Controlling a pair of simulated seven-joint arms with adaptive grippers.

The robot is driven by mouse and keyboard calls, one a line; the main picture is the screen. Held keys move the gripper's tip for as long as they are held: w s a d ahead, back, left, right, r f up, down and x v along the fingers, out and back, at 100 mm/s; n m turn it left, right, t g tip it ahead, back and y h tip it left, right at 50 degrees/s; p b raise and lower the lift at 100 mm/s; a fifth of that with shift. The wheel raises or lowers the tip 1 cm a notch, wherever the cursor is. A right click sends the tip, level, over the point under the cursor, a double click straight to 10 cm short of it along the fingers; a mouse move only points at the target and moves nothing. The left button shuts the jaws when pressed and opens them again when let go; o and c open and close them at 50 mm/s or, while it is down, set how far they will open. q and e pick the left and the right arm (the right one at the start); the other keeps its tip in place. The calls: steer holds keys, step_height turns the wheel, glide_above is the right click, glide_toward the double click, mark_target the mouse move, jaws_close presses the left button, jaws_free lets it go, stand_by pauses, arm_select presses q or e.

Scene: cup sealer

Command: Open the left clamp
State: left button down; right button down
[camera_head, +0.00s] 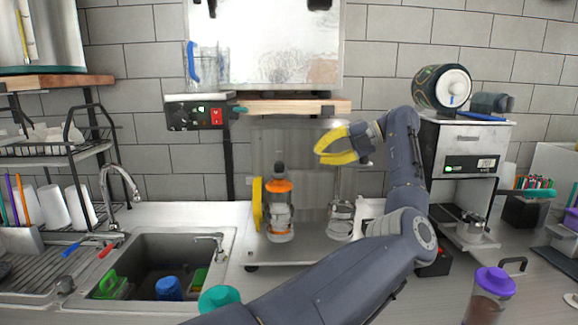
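My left gripper (321,154), with yellow fingers, is raised in front of the grey back panel and points left. Its fingertips look close together, and I cannot tell if it is open or shut. No object shows between its fingers. Below and left of it, a silver cylinder with an orange band (279,187) stands on the counter unit. An upright yellow piece (257,204) is at that cylinder's left side. A second silver fixture (341,220) is to its right. I cannot make out for certain which part is the left clamp. My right gripper is not in view.
A sink (150,265) and dish rack (60,150) are at left. A wooden shelf (290,106) is above the fixtures. A machine with a green display (470,166) stands at right. A purple-lidded cup (493,283) is at front right. My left forearm crosses the front.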

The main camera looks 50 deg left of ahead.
mark_target(280, 168)
arm_select(q)
steer(key=x, duration=1)
steer(key=shift+s, duration=0.1)
stand_by(0.3)
steer(key=shift+s+a+m+t+y, duration=0.1)
steer(key=shift+s+m+t+y, duration=0.05)
steer(key=shift+m+t+y, duration=0.2)
